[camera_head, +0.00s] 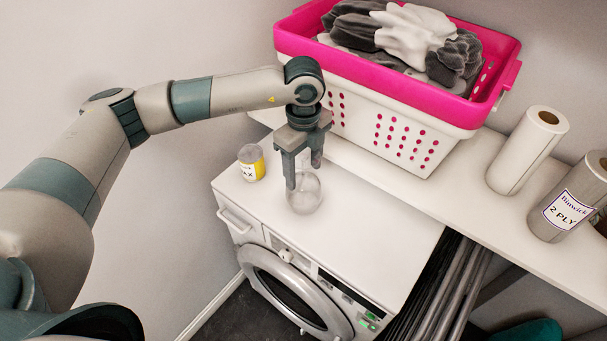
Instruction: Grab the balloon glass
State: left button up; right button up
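The balloon glass (304,200) is a clear, round glass standing on the white top of the dryer (370,252). My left gripper (302,178) points down at it from above, with its two fingers apart. One finger overlaps the glass's left side in the picture, and the other ends near its upper right. I cannot tell whether either finger touches the glass. My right gripper is not in view.
A small yellow and white jar (252,165) stands just left of the glass. A pink and white laundry basket (375,125) full of clothes sits on the shelf (455,190) behind. Paper rolls (525,152) stand at the right. The dryer top right of the glass is clear.

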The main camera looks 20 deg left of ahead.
aim_at(304, 155)
pick_arm(q)
jog(key=shift+c, duration=1.2)
jog(key=shift+r, duration=0.15)
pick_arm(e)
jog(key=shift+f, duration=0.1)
